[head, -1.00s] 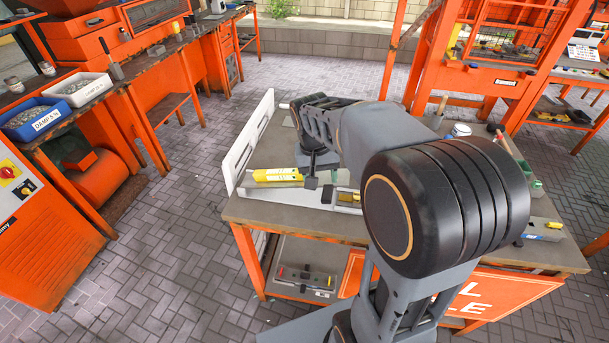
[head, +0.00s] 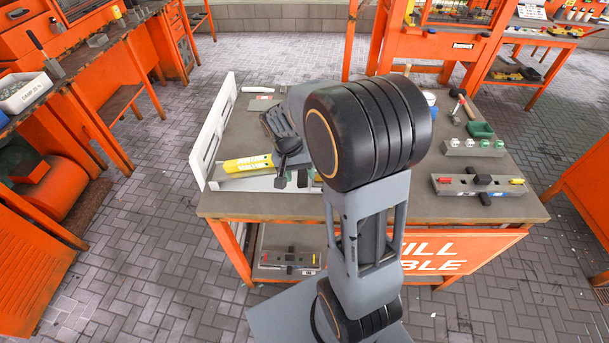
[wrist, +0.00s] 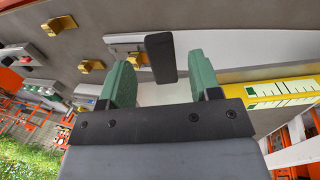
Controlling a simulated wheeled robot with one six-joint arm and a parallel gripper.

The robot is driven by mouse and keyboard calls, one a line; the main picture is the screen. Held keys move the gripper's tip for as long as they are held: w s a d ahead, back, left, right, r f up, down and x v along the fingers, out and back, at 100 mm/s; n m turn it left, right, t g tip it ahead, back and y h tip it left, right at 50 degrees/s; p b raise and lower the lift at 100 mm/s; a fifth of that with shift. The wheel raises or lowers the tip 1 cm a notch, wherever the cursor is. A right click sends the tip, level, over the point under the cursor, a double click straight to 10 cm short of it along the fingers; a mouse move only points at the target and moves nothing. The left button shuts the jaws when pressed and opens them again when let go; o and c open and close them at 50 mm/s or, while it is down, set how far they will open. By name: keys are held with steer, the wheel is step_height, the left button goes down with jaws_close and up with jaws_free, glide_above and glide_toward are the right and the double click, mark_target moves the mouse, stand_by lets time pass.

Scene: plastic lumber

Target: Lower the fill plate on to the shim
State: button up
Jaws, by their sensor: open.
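My gripper (wrist: 160,88) is open in the wrist view, with green pads on its two fingers. An upright black block (wrist: 160,58), which looks like a handle, stands ahead of the fingertips, between them in the picture; I cannot tell whether it is inside the jaws. A long grey plate (wrist: 235,62) runs right from it, perhaps the fill plate. A whitish surface (wrist: 165,94) shows between the fingers; I cannot tell whether it is the shim. In the head view my arm hides much of this spot.
A yellow marked strip (head: 248,163) lies beside the grey plate. A white upright panel (head: 214,132) edges the table (head: 420,206) on the left. A grey bar with a black knob (head: 483,185) and a green box (head: 480,129) are at the right. Gold clips (wrist: 90,66) stand nearby.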

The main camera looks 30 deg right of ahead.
steer(key=shift+x, duration=1.3)
steer(key=shift+c, duration=0.3)
jaws_close()
